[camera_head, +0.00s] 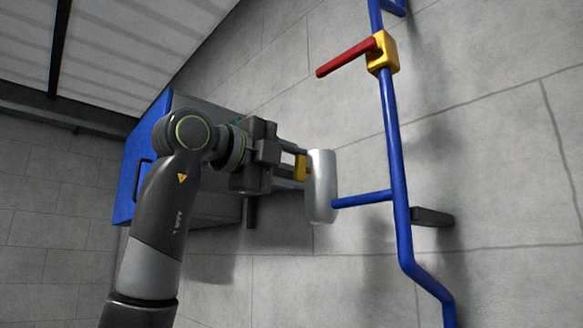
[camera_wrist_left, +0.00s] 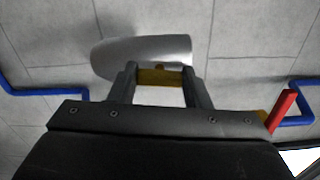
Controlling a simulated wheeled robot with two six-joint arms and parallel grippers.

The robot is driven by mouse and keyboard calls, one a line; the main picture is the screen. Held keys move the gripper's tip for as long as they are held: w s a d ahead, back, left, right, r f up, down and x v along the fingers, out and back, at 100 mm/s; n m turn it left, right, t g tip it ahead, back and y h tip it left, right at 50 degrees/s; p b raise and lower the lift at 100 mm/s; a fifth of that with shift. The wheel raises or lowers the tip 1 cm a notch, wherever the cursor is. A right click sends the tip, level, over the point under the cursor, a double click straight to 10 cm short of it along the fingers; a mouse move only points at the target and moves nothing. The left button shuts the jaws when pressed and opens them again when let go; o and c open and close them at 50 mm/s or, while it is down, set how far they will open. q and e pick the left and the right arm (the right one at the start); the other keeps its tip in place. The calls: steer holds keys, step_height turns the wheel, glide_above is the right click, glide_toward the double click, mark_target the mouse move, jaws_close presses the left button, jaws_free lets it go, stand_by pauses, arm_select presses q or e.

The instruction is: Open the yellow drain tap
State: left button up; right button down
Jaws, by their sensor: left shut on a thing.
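The yellow drain tap (camera_head: 300,170) sticks out from the near side of a silver cylinder (camera_head: 321,187) on the blue pipe line. My left gripper (camera_head: 298,168) reaches in from the left, and its fingers are closed on the tap. In the left wrist view the yellow tap (camera_wrist_left: 158,77) lies crosswise between the two dark fingers (camera_wrist_left: 165,82), right in front of the silver cylinder (camera_wrist_left: 148,52). The fingers hide part of the tap in the head view. My right gripper is not in view.
A blue pipe (camera_head: 396,155) runs along the grey wall, with a branch to the cylinder. A yellow valve body (camera_head: 386,52) with a red lever (camera_head: 345,58) sits higher on it. A blue-fronted box (camera_head: 133,170) stands behind my left arm. The wall right of the pipe is clear.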

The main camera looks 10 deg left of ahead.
arm_select(q)
steer(key=o, duration=1)
steer(key=shift+a, duration=0.1)
steer(key=b+v, duration=0.5)
steer(key=v, duration=1.2)
steer(key=shift+s+a+b, duration=0.1)
steer(key=shift+s+b, duration=0.1)
steer(key=shift+b, duration=0.2)
